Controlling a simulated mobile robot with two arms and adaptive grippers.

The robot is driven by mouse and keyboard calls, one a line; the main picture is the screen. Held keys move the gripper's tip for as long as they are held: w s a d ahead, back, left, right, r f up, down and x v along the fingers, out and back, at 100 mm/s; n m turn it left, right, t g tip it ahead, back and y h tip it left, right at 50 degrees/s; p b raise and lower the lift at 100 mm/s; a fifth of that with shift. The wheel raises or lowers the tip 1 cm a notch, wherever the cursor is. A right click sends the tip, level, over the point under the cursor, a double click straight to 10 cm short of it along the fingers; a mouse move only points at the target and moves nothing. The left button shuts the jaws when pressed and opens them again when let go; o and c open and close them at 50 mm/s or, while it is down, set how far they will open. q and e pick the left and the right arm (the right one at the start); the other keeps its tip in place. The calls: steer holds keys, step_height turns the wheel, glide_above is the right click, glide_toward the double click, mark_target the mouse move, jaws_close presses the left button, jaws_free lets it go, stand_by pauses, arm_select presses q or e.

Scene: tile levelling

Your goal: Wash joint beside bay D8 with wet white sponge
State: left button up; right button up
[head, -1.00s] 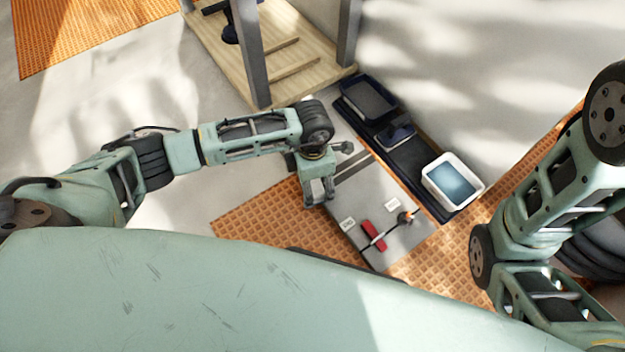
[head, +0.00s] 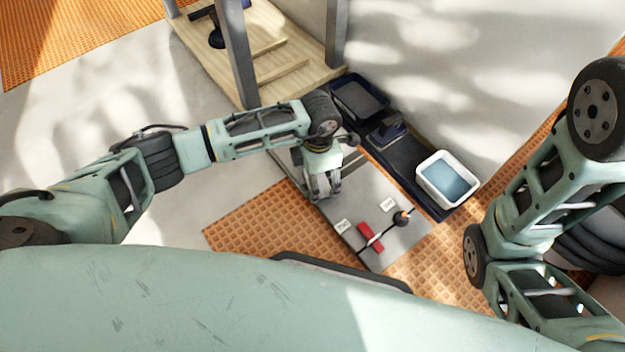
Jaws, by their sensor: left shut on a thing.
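My left gripper (head: 325,190) points down over the grey tiled slab (head: 370,188), low over its left part. It is shut on what I take to be the white sponge, which its fingers hide. Dark joint lines show on the slab to the right of my wrist; the small white labels (head: 342,226) are too small to read, so I cannot tell which bay is D8. A white tub (head: 431,193) with blue water stands at the right. My right gripper is out of the picture.
A wooden platform (head: 205,62) with grey posts stands behind.

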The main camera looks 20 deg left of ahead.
arm_select(q)
steer(key=shift+w+d+f+b, duration=0.1)
steer(key=shift+w+d+b, duration=0.75)
steer(key=shift+w, duration=0.2)
steer(key=shift+w+d+f+b, duration=0.1)
steer(key=shift+w+d+b, duration=0.7)
steer(key=shift+w, duration=0.2)
steer(key=shift+w+d+r+b, duration=0.15)
steer(key=shift+w+d+b, duration=0.5)
steer(key=shift+w, duration=0.25)
steer(key=shift+w+d+f+b, duration=0.2)
steer(key=shift+w+d+b, duration=0.3)
steer(key=shift+w+b, duration=0.25)
steer(key=shift+w+d+r, duration=0.15)
steer(key=shift+d, duration=0.05)
steer(key=shift+w+d, duration=0.8)
steer(key=shift+w, duration=0.2)
steer(key=shift+w+d, duration=0.8)
steer(key=shift+w, duration=0.2)
steer(key=shift+s+a+r+p, duration=0.2)
steer(key=shift+s+a+p, duration=0.1)
steer(key=shift+p, duration=0.4)
steer(key=s+p, duration=0.1)
steer(key=a+p, duration=0.1)
steer(key=p, duration=0.1)
steer(key=shift+s+a, duration=0.15)
steer(key=shift+s, duration=0.2)
steer(key=shift+s+a+f+p, duration=0.1)
steer(key=shift+s+a+p, duration=0.2)
steer(key=shift+p, duration=0.35)
